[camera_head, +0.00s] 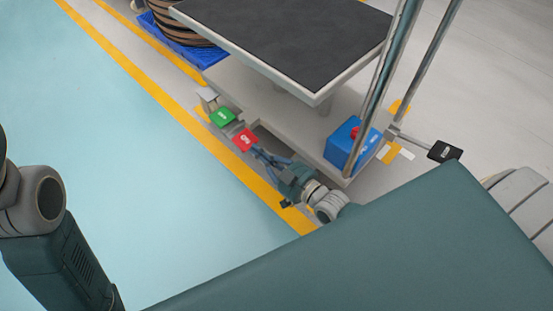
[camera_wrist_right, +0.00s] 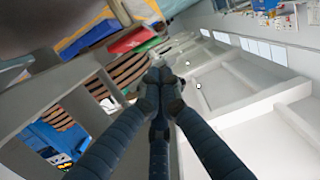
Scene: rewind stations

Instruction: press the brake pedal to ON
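A green pedal plate (camera_head: 223,117) and a red pedal plate (camera_head: 245,139) sit side by side low at the near edge of the wheeled-looking table's base. Their white lettering is too small to read surely. My right gripper (camera_head: 258,151) is just at the near side of the red plate; I cannot tell whether it touches. In the right wrist view its fingers (camera_wrist_right: 160,88) meet at the tips with nothing between them. There the red plate (camera_wrist_right: 132,40) and green plate (camera_wrist_right: 145,10) show beyond the fingers. My left gripper is out of view; only the left arm shows.
A table with a dark top (camera_head: 290,35) stands over the pale base (camera_head: 262,100). A blue box with a red button (camera_head: 345,143) and metal posts (camera_head: 390,65) are to the right. A black plate (camera_head: 445,151) sticks out further right. Blue floor at left is clear.

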